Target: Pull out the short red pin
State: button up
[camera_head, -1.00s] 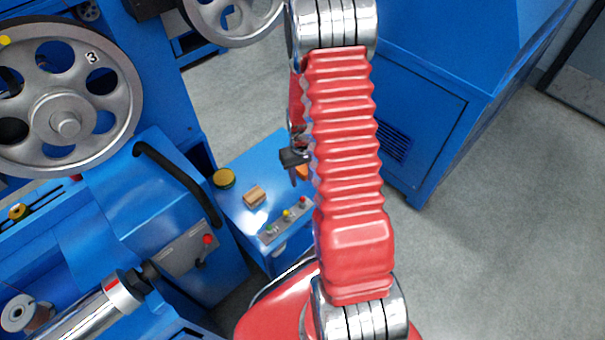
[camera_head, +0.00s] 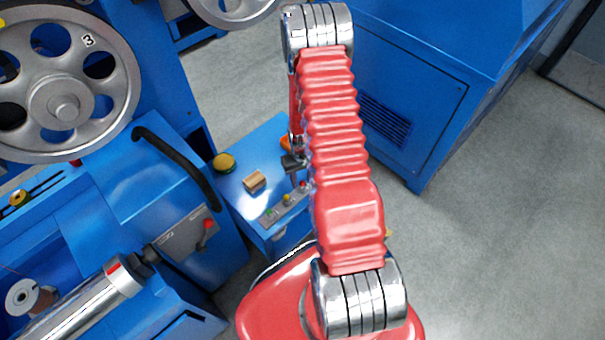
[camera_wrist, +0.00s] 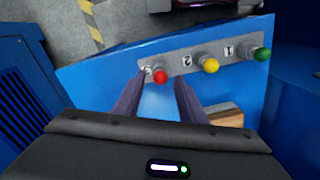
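The red pin (camera_wrist: 160,76) has a round red head on a grey strip panel (camera_wrist: 178,66). It sits at one end, beyond the yellow pin (camera_wrist: 211,65) and the green pin (camera_wrist: 263,54). In the head view, the red pin (camera_head: 304,185) is small and close to my gripper (camera_head: 296,166), partly behind my red arm. In the wrist view, my gripper (camera_wrist: 161,79) is open, with the red head appearing between its two dark fingertips. I cannot tell whether the fingers are level with the pin or above it. No contact is visible.
A black curved handle (camera_head: 180,162) and a red-tipped lever (camera_head: 207,225) are on the machine at left. Open floor (camera_head: 490,220) lies at right.

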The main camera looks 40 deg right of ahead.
jog(key=shift+f, duration=0.55)
jog(key=shift+c, duration=0.3)
grip_shut()
